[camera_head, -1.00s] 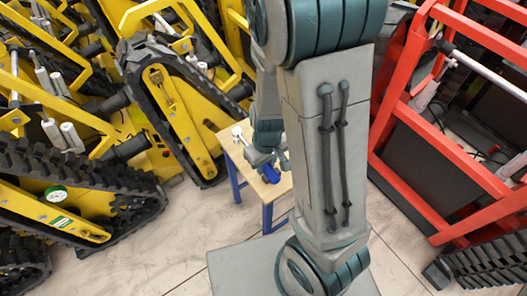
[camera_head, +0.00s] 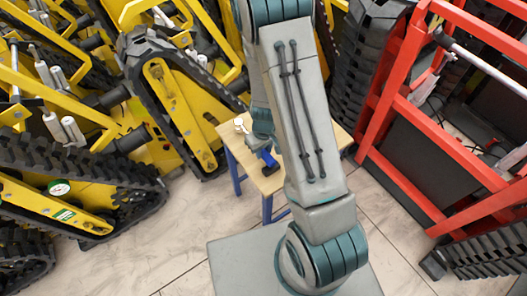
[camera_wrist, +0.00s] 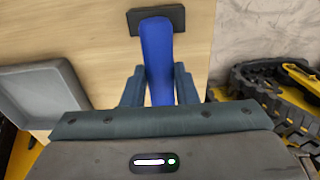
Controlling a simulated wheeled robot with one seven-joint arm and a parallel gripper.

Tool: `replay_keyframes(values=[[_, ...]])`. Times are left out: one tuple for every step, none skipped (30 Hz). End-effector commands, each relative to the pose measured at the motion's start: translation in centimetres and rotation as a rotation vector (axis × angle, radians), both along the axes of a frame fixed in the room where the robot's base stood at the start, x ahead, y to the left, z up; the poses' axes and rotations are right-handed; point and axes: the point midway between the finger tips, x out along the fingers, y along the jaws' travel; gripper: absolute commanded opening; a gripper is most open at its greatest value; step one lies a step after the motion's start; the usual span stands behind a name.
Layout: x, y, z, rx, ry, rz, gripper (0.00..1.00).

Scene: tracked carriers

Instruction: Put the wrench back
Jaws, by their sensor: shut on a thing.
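My gripper (camera_wrist: 160,88) is shut on a blue handle (camera_wrist: 157,50), which stands between its two fingers in the wrist view. A dark crosspiece (camera_wrist: 172,20) shows at the handle's far end, over the wooden tabletop, so the tool looks more like a hammer than a wrench. In the head view the blue tool (camera_head: 267,158) shows at my gripper, above the small wooden table (camera_head: 264,183). I cannot tell whether it touches the top. A small whitish thing (camera_head: 240,125) is at the table's left edge. I cannot make out a clear wrench.
A grey tray (camera_wrist: 38,100) lies on the tabletop at the left in the wrist view. Yellow tracked carriers (camera_head: 175,110) stand close on the left, and a red frame (camera_head: 430,140) stands on the right. Pale floor (camera_head: 185,225) is clear in front of the table.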

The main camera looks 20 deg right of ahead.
Motion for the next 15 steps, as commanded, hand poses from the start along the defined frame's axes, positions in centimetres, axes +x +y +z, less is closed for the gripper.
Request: replay_keyframes(values=[[-0.01, -0.01, -0.74, 0.001, 0.001, -0.002, 0.0], [0.0, 0.01, -0.94, 0.001, 0.0, -0.001, 0.0], [0.02, 0.01, -1.09, 0.0, -0.001, 0.0, 0.0], [0.02, 0.01, -1.11, 0.0, -0.001, 0.0, 0.0], [0.03, 0.02, -1.09, 0.0, -0.001, 0.0, 0.0], [0.01, 0.02, -1.07, 0.0, -0.001, 0.001, 0.0], [0.0, 0.03, -1.07, 0.0, -0.001, 0.001, 0.0], [-0.01, 0.03, -1.08, 0.0, 0.0, 0.0, 0.0], [-0.06, 0.03, -1.12, 0.0, 0.001, 0.0, 0.32], [-0.07, 0.03, -1.13, 0.0, 0.001, 0.0, 0.4], [-0.07, 0.03, -1.13, 0.0, 0.001, 0.0, 0.48], [-0.06, 0.03, -1.12, 0.0, 0.001, 0.0, 0.48], [-0.06, 0.03, -1.11, 0.0, 0.001, 0.0, 0.48], [-0.05, 0.02, -1.1, 0.0, 0.001, 0.0, 0.48], [-0.05, 0.02, -1.09, 0.0, 0.001, 0.0, 0.48]])
